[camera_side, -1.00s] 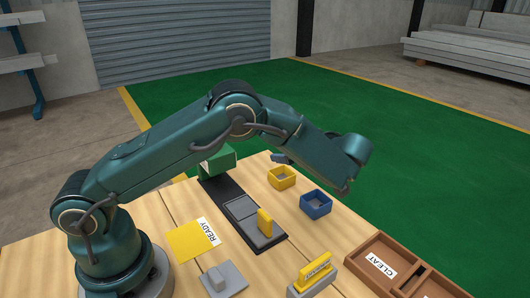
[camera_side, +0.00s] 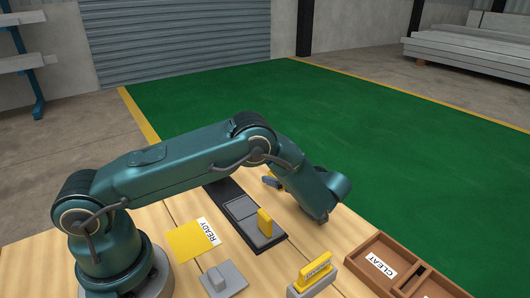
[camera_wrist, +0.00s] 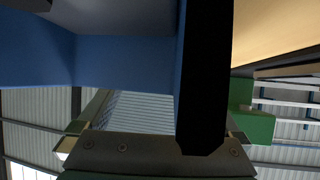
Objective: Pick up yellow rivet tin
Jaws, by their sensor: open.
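In the side view the yellow rivet tin (camera_side: 270,177) is almost wholly hidden behind my arm; only a small bit of yellow shows. My gripper (camera_side: 273,184) is low over the table at that spot, with part of it showing beside the yellow. It is open; I cannot tell whether it touches the tin. The wrist view shows a dark finger (camera_wrist: 205,70) and a blue tin's walls (camera_wrist: 125,62) very close on its left. The yellow tin cannot be made out in the wrist view. The blue tin is hidden in the side view.
A dark strip holds grey plates (camera_side: 240,209) and a yellow upright piece (camera_side: 265,222). A yellow READY card (camera_side: 188,241), a grey knobbed block (camera_side: 222,280), a yellow-handled block (camera_side: 313,274) and a brown CLEAT tray (camera_side: 357,266) stand nearer. A green block (camera_wrist: 258,126) shows in the wrist view.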

